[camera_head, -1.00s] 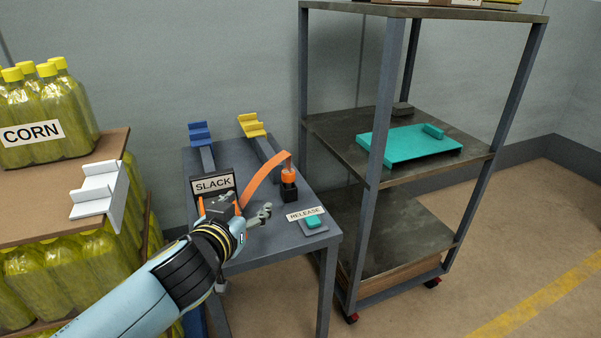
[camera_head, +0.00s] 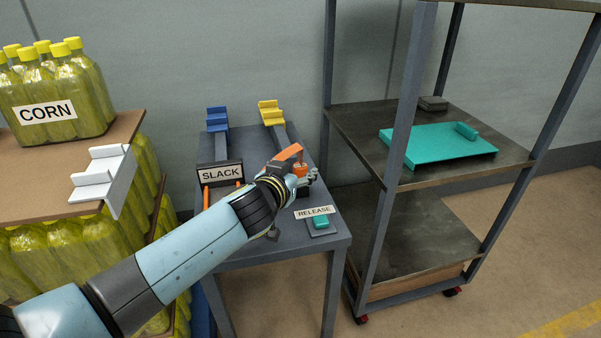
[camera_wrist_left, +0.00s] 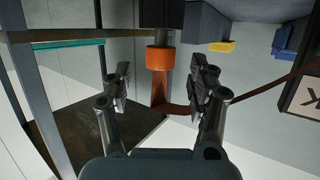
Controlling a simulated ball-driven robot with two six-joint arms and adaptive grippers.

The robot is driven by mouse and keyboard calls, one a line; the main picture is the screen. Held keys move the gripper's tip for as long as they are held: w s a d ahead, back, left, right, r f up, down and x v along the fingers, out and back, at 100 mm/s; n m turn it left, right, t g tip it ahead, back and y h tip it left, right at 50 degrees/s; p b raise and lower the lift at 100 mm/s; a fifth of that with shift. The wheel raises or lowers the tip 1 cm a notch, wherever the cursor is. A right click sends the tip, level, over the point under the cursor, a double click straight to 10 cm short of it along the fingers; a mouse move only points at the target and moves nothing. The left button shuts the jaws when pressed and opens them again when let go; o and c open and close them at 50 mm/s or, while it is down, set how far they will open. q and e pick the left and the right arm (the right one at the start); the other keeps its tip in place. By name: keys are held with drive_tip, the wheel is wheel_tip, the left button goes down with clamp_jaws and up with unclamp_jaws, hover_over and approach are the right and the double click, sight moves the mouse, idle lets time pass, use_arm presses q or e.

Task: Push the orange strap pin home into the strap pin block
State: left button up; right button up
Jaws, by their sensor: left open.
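The orange strap pin (camera_head: 299,170) stands on the small table beside my left gripper (camera_head: 308,177), which partly covers it. In the left wrist view the orange pin (camera_wrist_left: 160,59) shows against the black strap pin block (camera_wrist_left: 161,14), in line with the gap between my open left fingers (camera_wrist_left: 160,84). I cannot tell whether a finger touches it. In the head view the block is mostly hidden behind the gripper. The orange strap (camera_head: 289,153) bends at the pin and also shows below it in the wrist view (camera_wrist_left: 178,108). My right gripper is not in view.
A SLACK sign (camera_head: 221,173) stands left on the table (camera_head: 262,238); a teal RELEASE button (camera_head: 320,221) is at its front right. Blue (camera_head: 217,119) and yellow (camera_head: 271,112) brackets are behind. A metal rack (camera_head: 411,90) stands right; corn bottles (camera_head: 62,95) stand left.

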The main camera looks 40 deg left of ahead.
sight(298, 168)
use_arm(q)
drive_tip(key=x, duration=0.2)
drive_tip(key=shift+w+a+f, duration=0.1)
drive_tip(key=shift+w, duration=0.2)
clamp_jaws()
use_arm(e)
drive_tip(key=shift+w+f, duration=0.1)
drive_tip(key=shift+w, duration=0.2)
use_arm(q)
wheel_tip(298, 168, up, 5)
drive_tip(key=shift+r+p, duration=0.1)
drive_tip(key=shift+p, duration=1.05)
drive_tip(key=s+d+r+p, duration=0.2)
drive_tip(key=s+d+r, duration=0.4)
drive_tip(key=s, duration=0.3)
drive_tip(key=shift+s+d, duration=0.3)
drive_tip(key=shift+d, duration=0.15)
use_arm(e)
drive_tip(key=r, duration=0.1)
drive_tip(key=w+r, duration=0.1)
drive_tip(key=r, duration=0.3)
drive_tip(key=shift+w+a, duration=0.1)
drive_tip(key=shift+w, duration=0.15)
use_arm(q)
drive_tip(key=shift+r+p, duration=0.1)
drive_tip(key=shift+p, duration=0.2)
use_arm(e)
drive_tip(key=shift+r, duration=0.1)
